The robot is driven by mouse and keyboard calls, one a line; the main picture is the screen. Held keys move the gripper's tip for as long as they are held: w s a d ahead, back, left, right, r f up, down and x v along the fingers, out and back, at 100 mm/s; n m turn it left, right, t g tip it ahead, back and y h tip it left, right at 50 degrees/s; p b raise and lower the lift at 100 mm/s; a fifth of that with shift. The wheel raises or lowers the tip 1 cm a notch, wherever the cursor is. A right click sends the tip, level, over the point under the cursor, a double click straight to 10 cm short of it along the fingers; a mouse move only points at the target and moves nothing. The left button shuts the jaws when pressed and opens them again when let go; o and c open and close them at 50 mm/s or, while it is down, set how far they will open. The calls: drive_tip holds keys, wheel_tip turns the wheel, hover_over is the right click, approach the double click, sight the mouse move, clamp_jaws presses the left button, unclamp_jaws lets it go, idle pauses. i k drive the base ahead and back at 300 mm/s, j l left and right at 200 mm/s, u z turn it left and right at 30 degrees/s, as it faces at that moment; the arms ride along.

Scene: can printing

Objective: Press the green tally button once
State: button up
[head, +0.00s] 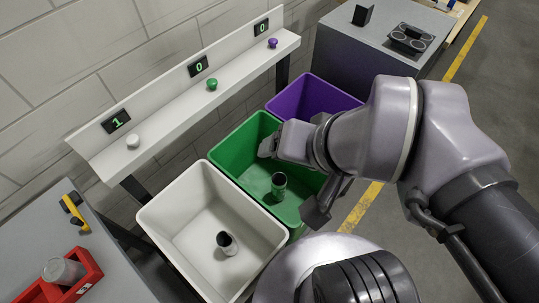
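The green tally button (212,84) stands on a white wall shelf (178,108), below a small display reading 0 (198,66). My arm reaches in from the right. My gripper (268,148) is over the green bin (224,157), below and to the right of the green button and apart from it. Its fingers are small and partly hidden by the wrist, so I cannot tell whether they are open or shut. A dark can (279,184) stands in the green bin.
A white button (133,141) under a display reading 1 (116,121) and a purple button (272,43) flank the green one. A white bin (165,212) holding a can (227,243) and a purple bin (290,97) stand below. A red tray (88,262) sits at lower left.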

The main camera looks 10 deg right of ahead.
sight(212, 83)
drive_tip(key=k+l+u, duration=0.1)
drive_tip(key=l+u, duration=0.2)
drive_tip(key=k+l+u, duration=0.25)
drive_tip(key=k+j+z, duration=0.15)
drive_tip(key=j, duration=0.25)
drive_tip(key=k+j+z, duration=0.2)
drive_tip(key=k+j, duration=0.15)
drive_tip(key=k, duration=0.05)
